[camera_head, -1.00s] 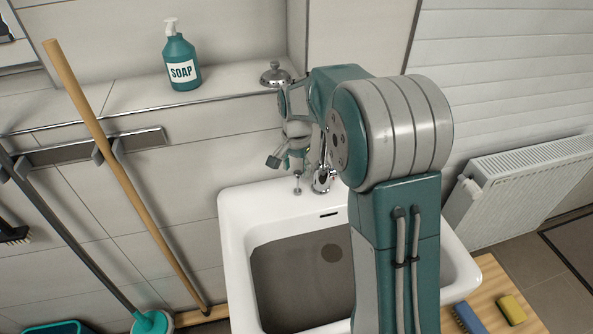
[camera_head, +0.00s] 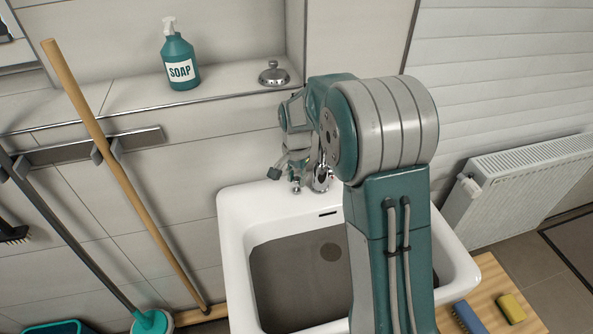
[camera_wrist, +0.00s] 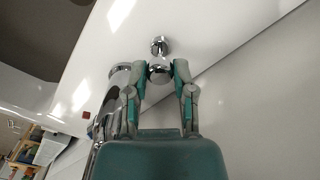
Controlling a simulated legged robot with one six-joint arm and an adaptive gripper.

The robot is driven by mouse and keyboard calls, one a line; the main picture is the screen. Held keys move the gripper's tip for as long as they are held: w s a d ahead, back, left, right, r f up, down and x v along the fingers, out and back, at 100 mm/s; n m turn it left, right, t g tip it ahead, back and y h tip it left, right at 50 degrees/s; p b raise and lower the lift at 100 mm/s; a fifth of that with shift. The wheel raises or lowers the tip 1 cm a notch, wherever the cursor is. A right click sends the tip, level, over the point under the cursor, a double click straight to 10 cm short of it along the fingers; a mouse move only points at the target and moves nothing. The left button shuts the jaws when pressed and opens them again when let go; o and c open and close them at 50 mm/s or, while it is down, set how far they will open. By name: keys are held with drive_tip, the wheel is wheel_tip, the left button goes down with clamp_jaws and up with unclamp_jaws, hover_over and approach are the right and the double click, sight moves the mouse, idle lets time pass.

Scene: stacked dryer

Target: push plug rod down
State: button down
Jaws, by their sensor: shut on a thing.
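The plug rod shows in the wrist view as a round chrome knob (camera_wrist: 159,73) between my fingertips, with a chrome collar at the sink rim beyond it. In the head view a small chrome part of the rod (camera_head: 296,187) shows at the sink's back rim, left of the chrome faucet (camera_head: 322,178). My gripper (camera_wrist: 160,70) is shut on the knob, one fingertip on each side. In the head view my gripper (camera_head: 284,173) is just above the back rim and partly hides the rod.
The faucet stands close to the right of my gripper. A soap bottle (camera_head: 180,62) and a metal bell-shaped object (camera_head: 273,73) stand on the ledge above. A wooden pole (camera_head: 130,180) leans left of the sink. A radiator (camera_head: 525,185) is at the right.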

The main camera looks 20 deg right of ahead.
drive_tip(key=shift+f, duration=0.35)
drive_tip(key=shift+c, duration=2.2)
unclamp_jaws()
drive_tip(key=shift+w, duration=0.1)
drive_tip(key=shift+r, duration=0.1)
wheel_tip(320, 180, up, 12)
drive_tip(key=shift+a, duration=0.1)
